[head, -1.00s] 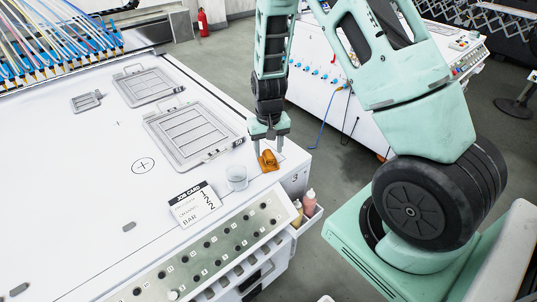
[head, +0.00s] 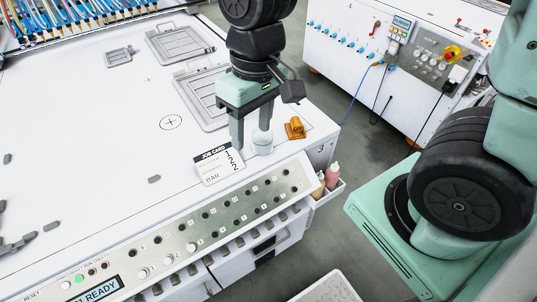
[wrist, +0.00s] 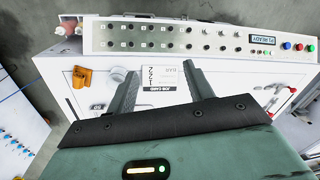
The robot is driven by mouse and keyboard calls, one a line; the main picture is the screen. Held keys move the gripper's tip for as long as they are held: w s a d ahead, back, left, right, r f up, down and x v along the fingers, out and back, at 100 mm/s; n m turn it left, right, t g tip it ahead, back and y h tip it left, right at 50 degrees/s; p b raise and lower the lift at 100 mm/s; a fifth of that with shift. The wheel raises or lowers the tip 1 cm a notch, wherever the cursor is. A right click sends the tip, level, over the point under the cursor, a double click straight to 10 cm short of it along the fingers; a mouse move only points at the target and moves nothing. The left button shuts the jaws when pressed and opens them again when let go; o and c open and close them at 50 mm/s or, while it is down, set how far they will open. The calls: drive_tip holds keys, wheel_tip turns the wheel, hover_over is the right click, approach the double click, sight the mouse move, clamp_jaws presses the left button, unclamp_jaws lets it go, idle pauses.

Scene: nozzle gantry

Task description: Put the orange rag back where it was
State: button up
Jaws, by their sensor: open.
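The orange rag (head: 295,127) lies crumpled on the white table near its right corner, by the marking 3. It also shows in the wrist view (wrist: 82,77), left of the fingers. My gripper (head: 251,138) is open, with its fingers pointing down to the left of the rag and apart from it. In the wrist view, the two spread fingers (wrist: 163,80) have the job card between them in the picture and hold nothing. A clear or white cup (head: 262,143) stands by the right finger in the head view; I cannot tell whether they touch.
The job card (head: 219,164) lies in front of my gripper. Grey framed plates (head: 200,95) lie behind it. A button panel (head: 200,235) runs along the table's front edge. Bottles (head: 332,172) stand in a side bin. The table's left middle is mostly clear.

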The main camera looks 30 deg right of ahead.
drive_tip(key=s+a+r+n, duration=0.1)
drive_tip(key=s+a+n, duration=0.2)
drive_tip(key=s, duration=0.6)
drive_tip(key=shift+s+r+n+h, duration=0.3)
drive_tip(key=shift+s+n, duration=0.1)
drive_tip(key=shift+n, duration=0.1)
